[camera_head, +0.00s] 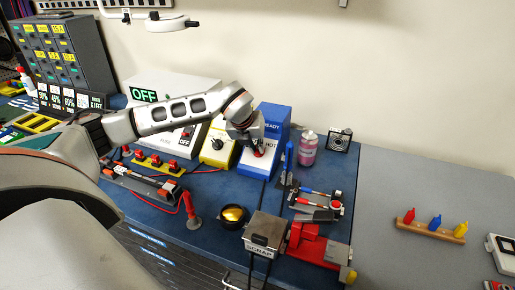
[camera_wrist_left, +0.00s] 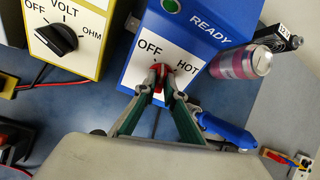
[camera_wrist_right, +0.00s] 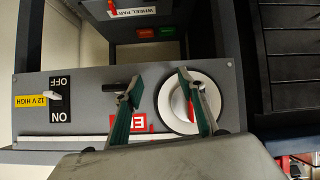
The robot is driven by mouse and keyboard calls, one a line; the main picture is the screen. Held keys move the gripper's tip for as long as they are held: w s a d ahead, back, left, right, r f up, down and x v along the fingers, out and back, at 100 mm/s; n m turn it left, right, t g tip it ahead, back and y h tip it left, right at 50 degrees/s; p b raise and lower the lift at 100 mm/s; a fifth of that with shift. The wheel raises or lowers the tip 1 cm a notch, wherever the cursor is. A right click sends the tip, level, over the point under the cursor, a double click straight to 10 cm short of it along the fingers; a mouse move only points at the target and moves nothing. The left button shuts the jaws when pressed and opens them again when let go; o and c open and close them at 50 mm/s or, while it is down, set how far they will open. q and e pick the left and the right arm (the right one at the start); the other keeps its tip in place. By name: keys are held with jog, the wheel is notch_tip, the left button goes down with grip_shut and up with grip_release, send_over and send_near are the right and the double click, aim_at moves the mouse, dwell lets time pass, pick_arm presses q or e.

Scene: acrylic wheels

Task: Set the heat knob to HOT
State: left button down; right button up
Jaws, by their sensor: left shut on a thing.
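The blue box (camera_head: 272,125) with a white front panel stands at the back of the blue bench mat in the head view. Its panel reads OFF and HOT in the left wrist view, with READY and a green lamp (camera_wrist_left: 171,6) above. The red heat knob (camera_wrist_left: 159,88) is between the fingertips of my left gripper (camera_wrist_left: 160,71), which is shut on it. The fingers partly cover the knob, so its exact pointing is hard to tell. My right gripper (camera_wrist_right: 159,79) is open and empty in the right wrist view, and is outside the head view.
A yellow meter (camera_head: 217,146) stands left of the blue box. A SCRAP bin (camera_head: 265,232) is in front. A grey panel (camera_wrist_right: 85,85) with a white round dial (camera_wrist_right: 210,90) faces my right gripper.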

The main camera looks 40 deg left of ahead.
pick_arm(q)
jog(key=shift+s+d+m+p, duration=0.1)
jog(key=shift+d+m+p, duration=0.1)
jog(key=shift+m+p, duration=0.65)
jog(key=shift+f+m, duration=0.2)
jog(key=shift+m, duration=0.55)
jog(key=shift+d+m+y, duration=0.1)
jog(key=shift+m+y, duration=0.3)
jog(key=shift+m, duration=1.8)
